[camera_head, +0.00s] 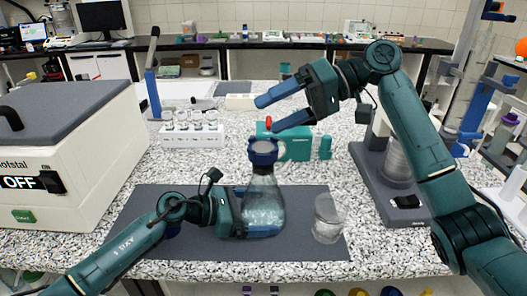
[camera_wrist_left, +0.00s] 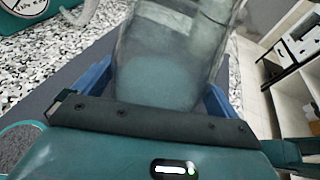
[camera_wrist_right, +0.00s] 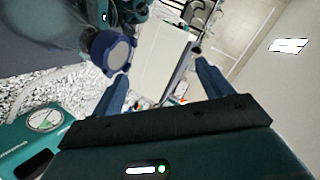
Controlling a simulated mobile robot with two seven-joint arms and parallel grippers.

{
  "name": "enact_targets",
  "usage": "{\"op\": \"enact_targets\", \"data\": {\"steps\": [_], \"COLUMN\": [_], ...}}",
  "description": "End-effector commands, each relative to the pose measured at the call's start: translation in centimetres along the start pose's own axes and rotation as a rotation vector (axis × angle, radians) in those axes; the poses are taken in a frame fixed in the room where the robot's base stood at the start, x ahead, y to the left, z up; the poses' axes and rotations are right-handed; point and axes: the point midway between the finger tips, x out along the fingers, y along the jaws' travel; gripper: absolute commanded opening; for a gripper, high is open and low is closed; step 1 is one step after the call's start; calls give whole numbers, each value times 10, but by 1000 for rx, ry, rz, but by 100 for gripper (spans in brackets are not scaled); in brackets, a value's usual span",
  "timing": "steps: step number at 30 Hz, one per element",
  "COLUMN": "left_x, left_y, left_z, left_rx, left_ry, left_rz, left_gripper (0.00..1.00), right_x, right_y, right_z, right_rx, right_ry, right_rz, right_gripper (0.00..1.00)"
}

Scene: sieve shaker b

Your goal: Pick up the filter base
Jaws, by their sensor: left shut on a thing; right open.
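A clear conical flask (camera_head: 264,205) stands upright on the dark mat, with whitish contents low inside. A blue-rimmed piece with a pale top, which I take for the filter base (camera_head: 263,150), sits on its neck. My left gripper (camera_head: 262,226) is shut on the flask's lower body; the flask fills the space between its fingers in the left wrist view (camera_wrist_left: 165,70). My right gripper (camera_head: 268,114) is open and empty, above the filter base, its fingers pointing left. In the right wrist view the filter base (camera_wrist_right: 112,50) lies left of the fingers, apart from them.
A clear beaker (camera_head: 328,220) stands right of the flask on the dark mat (camera_head: 215,248). A teal pump (camera_head: 295,148) stands behind the flask. A white rack of glassware (camera_head: 190,138) is back left, a large white box device (camera_head: 75,140) left, a grey device (camera_head: 380,185) right.

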Motion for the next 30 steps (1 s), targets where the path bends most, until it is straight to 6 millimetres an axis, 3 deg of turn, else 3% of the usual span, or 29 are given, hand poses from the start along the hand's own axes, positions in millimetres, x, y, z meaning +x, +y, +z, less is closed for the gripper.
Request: {"op": "enact_targets", "data": {"steps": [3, 6, 15, 20, 30], "left_x": [1, 1, 1, 1, 1], "left_y": [-1, -1, -2, -2, -1], "left_z": [2, 2, 2, 2, 3], "left_rx": [2, 2, 2, 2, 2], "left_ry": [-4, -4, -4, -5, -5], "left_rz": [-2, -3, -4, -4, -3], "left_gripper": [75, 75, 75, 75, 75], "right_x": [22, 30, 9, 2, 28], "right_y": [-20, -26, -32, -29, 13], "right_z": [-5, -7, -15, -16, 2], "right_rx": [-80, -126, -168, -164, -165], "right_ry": [-169, -290, -477, -500, -504], "right_rz": [193, 376, 822, 908, 915], "right_gripper": [78, 78, 78, 78, 78]}}
